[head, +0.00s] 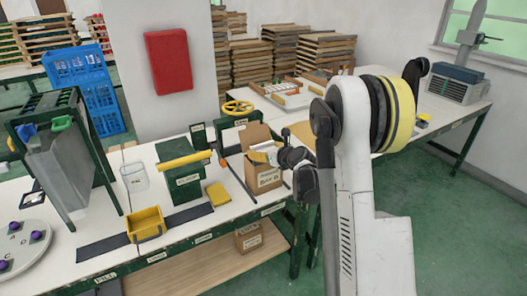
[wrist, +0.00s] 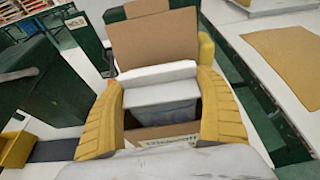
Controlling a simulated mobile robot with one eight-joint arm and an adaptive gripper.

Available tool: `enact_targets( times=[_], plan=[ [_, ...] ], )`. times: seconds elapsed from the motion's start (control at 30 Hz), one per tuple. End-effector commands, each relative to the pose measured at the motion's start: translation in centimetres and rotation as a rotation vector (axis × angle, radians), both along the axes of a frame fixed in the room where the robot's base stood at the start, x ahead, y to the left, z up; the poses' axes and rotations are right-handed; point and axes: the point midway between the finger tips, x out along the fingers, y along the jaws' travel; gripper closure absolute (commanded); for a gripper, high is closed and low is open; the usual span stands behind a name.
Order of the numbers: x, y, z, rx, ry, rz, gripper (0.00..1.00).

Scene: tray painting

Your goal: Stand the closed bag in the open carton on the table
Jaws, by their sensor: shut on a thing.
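The open carton (head: 265,179) is brown, with a label on its front, and stands on the table with its back flap (wrist: 152,45) up. My gripper (head: 270,150) is over the carton's mouth. In the wrist view its yellow ribbed fingers (wrist: 162,78) are shut on the closed bag (wrist: 160,92), one at each side. The bag has a white folded top and a pale grey-blue body. It looks upright, its lower part within the carton's opening. The carton's front wall hides its bottom, so I cannot tell whether it rests on the carton's floor.
Left of the carton are a yellow pad (head: 218,194), a green box with a yellow bar (head: 180,180) and a yellow bin (head: 146,223). A yellow handwheel (head: 238,107) stands behind it. A brown sheet (wrist: 290,55) lies to the right in the wrist view.

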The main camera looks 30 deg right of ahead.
Motion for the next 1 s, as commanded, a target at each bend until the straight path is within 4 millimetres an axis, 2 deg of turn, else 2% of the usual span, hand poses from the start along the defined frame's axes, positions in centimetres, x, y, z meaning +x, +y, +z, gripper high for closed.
enact_targets(
  times=[0.4, 0.43, 0.47, 0.5, 0.73, 0.9, 1.0],
  plan=[
    [0.0, 0.0, -1.0, 0.000, 0.000, 0.000, 0.50],
    [0.0, 0.0, -1.0, 0.000, 0.000, 0.000, 0.13],
    [0.0, 0.0, -1.0, 0.000, 0.000, 0.000, 0.03],
    [0.0, 0.0, -1.0, 0.000, 0.000, 0.000, 0.00],
    [0.0, 0.0, -0.8, 0.000, 0.000, 0.000, 0.00],
    [-0.1, 0.0, 0.9, 0.000, 0.000, 0.000, 0.00],
    [-2.5, -0.2, 1.6, 0.000, 0.000, -0.002, 0.00]
  ],
)
